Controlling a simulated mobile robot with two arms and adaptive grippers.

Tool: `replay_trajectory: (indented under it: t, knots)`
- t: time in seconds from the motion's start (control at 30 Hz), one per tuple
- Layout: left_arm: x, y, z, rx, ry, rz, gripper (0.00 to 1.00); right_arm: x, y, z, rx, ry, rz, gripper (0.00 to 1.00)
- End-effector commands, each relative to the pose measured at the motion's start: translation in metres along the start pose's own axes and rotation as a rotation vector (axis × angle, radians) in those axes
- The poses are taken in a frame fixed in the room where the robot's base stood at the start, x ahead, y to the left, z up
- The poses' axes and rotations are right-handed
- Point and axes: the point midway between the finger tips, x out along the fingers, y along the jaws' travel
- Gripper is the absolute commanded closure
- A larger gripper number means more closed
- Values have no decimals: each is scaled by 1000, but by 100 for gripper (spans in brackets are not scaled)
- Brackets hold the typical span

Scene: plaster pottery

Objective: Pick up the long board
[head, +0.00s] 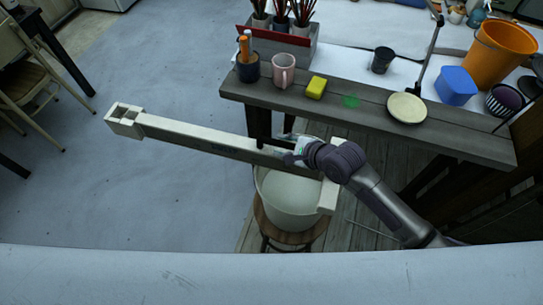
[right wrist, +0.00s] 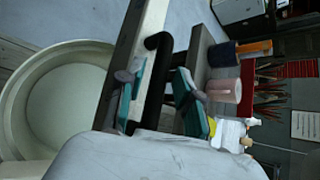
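The long board (head: 200,138) is a pale, narrow beam with a square open frame at its left end. It runs diagonally across the head view, its right end over a white bucket (head: 288,200). In the right wrist view the board (right wrist: 122,58) carries a black bar-like handle (right wrist: 156,75). My right gripper (head: 290,150) is at the board's right part. In the wrist view its teal fingers (right wrist: 160,100) are spread on either side of the handle, with gaps visible. I cannot tell whether they touch it. My left gripper is not in view.
The bucket stands on a wooden stool (head: 266,226). Behind is a dark bench (head: 455,130) holding a pink mug (head: 284,70), a yellow sponge (head: 316,87), a plate (head: 407,108) and other items. Chairs (head: 30,75) stand at left.

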Motion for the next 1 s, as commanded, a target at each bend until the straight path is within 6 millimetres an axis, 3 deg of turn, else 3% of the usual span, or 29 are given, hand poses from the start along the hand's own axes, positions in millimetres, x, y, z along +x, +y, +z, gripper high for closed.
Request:
replay_trajectory:
  t: [0.43, 0.73, 0.77, 0.97, 1.0]
  knots:
    - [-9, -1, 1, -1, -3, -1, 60, 48, -4, 0, -1, 0, 0, 65]
    - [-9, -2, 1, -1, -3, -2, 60, 54, -3, -1, 0, 0, 0, 65]
    - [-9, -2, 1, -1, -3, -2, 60, 54, -3, -1, 0, 0, 0, 67]
    - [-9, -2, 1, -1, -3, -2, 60, 54, -3, -1, -1, 0, 0, 100]
    - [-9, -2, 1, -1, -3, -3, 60, 54, -3, -1, -1, 0, 0, 100]
